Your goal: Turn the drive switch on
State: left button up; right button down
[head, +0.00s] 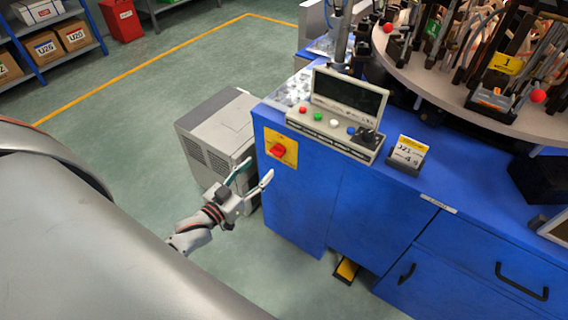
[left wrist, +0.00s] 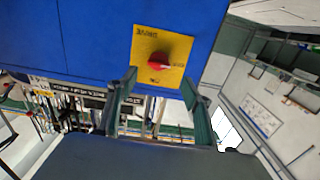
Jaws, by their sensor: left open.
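The drive switch (head: 278,150) is a red rotary knob on a yellow plate, on the side of the blue machine cabinet (head: 345,210). In the left wrist view the red knob (left wrist: 157,63) sits on its yellow plate, which has dark lettering too small to read surely. My left gripper (head: 253,178) is open and empty, just left of and below the switch in the head view. In the left wrist view its two fingers (left wrist: 158,90) stand apart, one on each side of the lower plate. The knob shows between and beyond the fingertips. My right gripper is in neither view.
A control box (head: 335,118) with a dark screen and several buttons stands on the cabinet top. A grey unit (head: 213,130) stands on the floor left of the cabinet, close behind my left gripper. A round fixture table (head: 445,75) is at the upper right. The floor at left is open.

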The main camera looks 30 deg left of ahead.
aim_at(274, 154)
pick_arm(q)
jog(key=shift+w+d+r+b, duration=0.15)
jog(key=shift+w+d, duration=0.1)
jog(key=shift+w, duration=1.75)
jog(key=shift+w+d+f+b, duration=0.1)
jog(key=shift+w+d+b, duration=0.1)
jog(key=shift+w, duration=1.75)
jog(key=c, duration=1.1)
